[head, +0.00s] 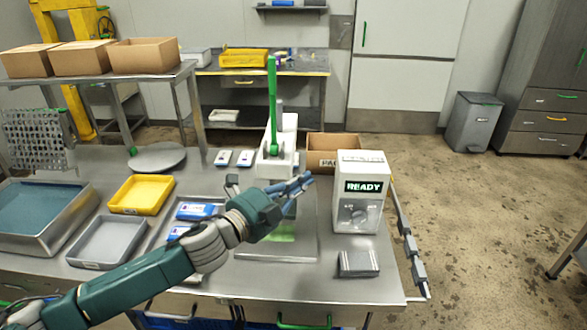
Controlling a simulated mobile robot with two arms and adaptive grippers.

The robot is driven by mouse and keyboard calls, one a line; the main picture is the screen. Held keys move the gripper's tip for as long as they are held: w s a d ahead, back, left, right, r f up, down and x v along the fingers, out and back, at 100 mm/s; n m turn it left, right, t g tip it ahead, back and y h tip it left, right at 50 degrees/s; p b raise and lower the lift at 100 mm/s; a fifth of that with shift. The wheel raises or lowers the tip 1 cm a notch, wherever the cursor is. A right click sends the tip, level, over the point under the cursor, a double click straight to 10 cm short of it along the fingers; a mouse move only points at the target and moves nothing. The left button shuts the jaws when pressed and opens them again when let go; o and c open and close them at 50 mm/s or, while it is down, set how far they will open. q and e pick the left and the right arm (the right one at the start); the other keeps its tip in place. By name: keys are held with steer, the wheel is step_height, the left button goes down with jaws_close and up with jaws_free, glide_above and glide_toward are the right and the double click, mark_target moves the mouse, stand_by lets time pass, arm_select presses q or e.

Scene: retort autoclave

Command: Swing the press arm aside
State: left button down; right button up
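The press (270,165) is a white machine with an upright green lever (272,100), standing at the back middle of the steel table. My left arm reaches in from the lower left. Its gripper (306,182) is just in front of the press, in the picture below and right of the lever's foot, with fingers pointing right. It hides the lower front of the press. I cannot tell whether it touches the press or how far its fingers are apart. A green pad (283,232) lies below it on a metal plate (262,256). My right gripper is not in view.
A white box reading READY (375,215) stands right of the gripper, with a cardboard box (325,143) behind. A small grey block (358,262) is in front. Yellow (141,208) and grey (82,264) trays and blue-white packs (196,211) lie left.

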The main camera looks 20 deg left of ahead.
arm_select(q)
steer(key=a+p, duration=0.1)
steer(key=w+a, duration=0.1)
steer(key=shift+w+a+p, duration=0.3)
steer(key=shift+p, duration=0.1)
steer(key=shift+a, duration=0.1)
stand_by(0.3)
